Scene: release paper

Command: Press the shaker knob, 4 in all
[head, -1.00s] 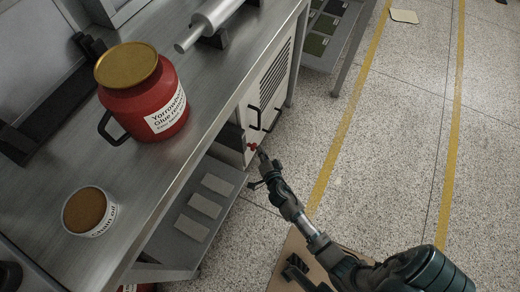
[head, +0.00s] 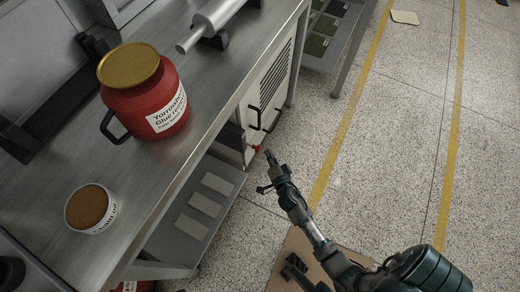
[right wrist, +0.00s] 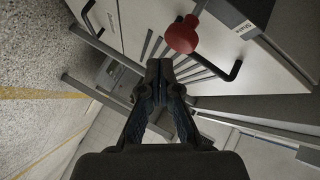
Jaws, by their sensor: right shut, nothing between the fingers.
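The shaker knob is a red rounded knob (right wrist: 182,36) on the white front of a cabinet. It stands near the top in the right wrist view, just beyond and slightly right of my right fingertips. In the head view the knob (head: 257,149) shows as a small red spot on the cabinet side, partly hidden by my right gripper. My right gripper (head: 271,158) is shut and empty, its tips close to the knob. In the wrist view the shut fingers (right wrist: 157,70) point toward the cabinet front. Whether they touch the knob is unclear. My left gripper is out of view.
A steel bench (head: 160,175) carries a red glue jar (head: 152,100) and a small tub (head: 92,208). Black handles (head: 275,120) stick out of the cabinet near the knob. A low shelf (head: 215,210) lies below the bench. Open speckled floor (head: 395,130) spreads right.

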